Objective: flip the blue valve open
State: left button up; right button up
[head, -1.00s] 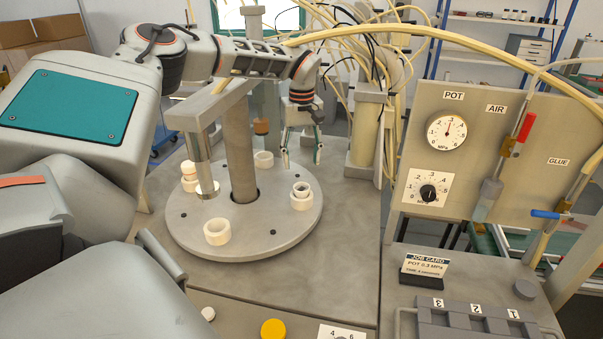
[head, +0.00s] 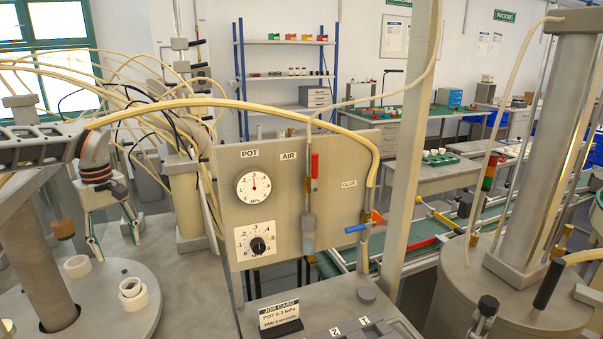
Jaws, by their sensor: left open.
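The blue valve handle (head: 356,228) sits under the GLUE label at the right side of the grey panel (head: 275,205). Its lever points left, roughly level, across the glue line, which runs up and down. My left gripper (head: 116,246) is at the left, over the area by the round turntable, with its fingers pointing down. It is open and empty, well apart from the valve, with the panel's gauge side between them. My right gripper is not in view.
The panel also carries a pressure gauge (head: 253,187), a black knob (head: 257,245) and a red-handled air valve (head: 314,165). A grey post (head: 410,140) stands just right of the blue valve. A yellow hose (head: 260,106) arches over the panel. A job card (head: 279,313) stands below.

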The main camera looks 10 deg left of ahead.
aim_at(354, 229)
jog(key=k+l, duration=0.75)
jog(key=l, duration=0.2)
